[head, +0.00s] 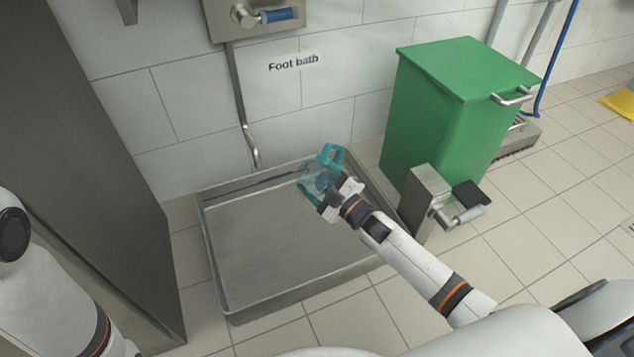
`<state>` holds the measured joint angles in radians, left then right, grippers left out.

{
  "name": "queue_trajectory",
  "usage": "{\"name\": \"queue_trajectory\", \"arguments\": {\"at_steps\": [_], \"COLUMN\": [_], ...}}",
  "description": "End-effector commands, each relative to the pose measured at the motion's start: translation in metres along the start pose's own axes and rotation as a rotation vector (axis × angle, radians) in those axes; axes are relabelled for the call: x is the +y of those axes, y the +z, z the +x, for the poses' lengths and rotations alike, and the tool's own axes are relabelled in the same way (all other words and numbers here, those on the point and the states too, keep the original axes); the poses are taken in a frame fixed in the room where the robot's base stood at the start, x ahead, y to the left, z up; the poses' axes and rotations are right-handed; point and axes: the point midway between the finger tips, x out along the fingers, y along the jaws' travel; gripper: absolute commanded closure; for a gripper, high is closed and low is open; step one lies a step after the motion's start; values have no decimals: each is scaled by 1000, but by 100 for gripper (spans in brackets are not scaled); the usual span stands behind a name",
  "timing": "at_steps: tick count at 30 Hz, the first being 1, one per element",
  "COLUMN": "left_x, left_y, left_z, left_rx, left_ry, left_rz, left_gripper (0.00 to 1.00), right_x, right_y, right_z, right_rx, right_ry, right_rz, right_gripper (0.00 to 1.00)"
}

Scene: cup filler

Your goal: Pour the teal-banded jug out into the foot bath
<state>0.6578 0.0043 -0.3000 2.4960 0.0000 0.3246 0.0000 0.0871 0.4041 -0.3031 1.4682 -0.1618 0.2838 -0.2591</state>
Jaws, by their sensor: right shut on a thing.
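The teal-banded jug (314,180) is clear with teal parts and a teal handle. My right gripper (333,198) is shut on it and holds it over the right back part of the foot bath. The jug looks tilted; I cannot tell whether liquid is leaving it. The foot bath (270,245) is a shallow steel tray on the floor below a "Foot bath" label (293,63). My left arm shows at the lower left, but its gripper is out of view.
A green bin (440,110) stands right of the bath, with a steel pedal unit (428,200) in front of it. A steel pipe (243,110) runs down the wall to the bath's back edge. A tall grey panel (80,170) stands at left.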

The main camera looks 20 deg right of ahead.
Motion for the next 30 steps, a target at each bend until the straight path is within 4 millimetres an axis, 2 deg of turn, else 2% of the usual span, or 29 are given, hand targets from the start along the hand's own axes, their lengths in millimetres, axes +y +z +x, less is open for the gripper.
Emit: {"name": "queue_trajectory", "arguments": {"at_steps": [2, 13, 21, 30], "left_x": [-4, -10, -15, -18], "left_y": [10, 20, 28, 33], "left_z": [-2, -37, -61, -75], "left_rx": [-27, -22, -23, -23], "left_ry": [-9, -8, -9, -9], "left_rz": [3, 3, 3, 2], "left_gripper": [5, 5, 5, 5], "right_x": [6, 16, 33, 46], "right_y": [-5, -10, -8, -3], "right_z": [-1, -3, -6, -9], "right_rx": [-10, -54, -129, -177], "right_ry": [-4, -16, -36, -48], "right_rz": [-48, -271, -651, -898], "right_gripper": [51, 51, 51, 51]}}
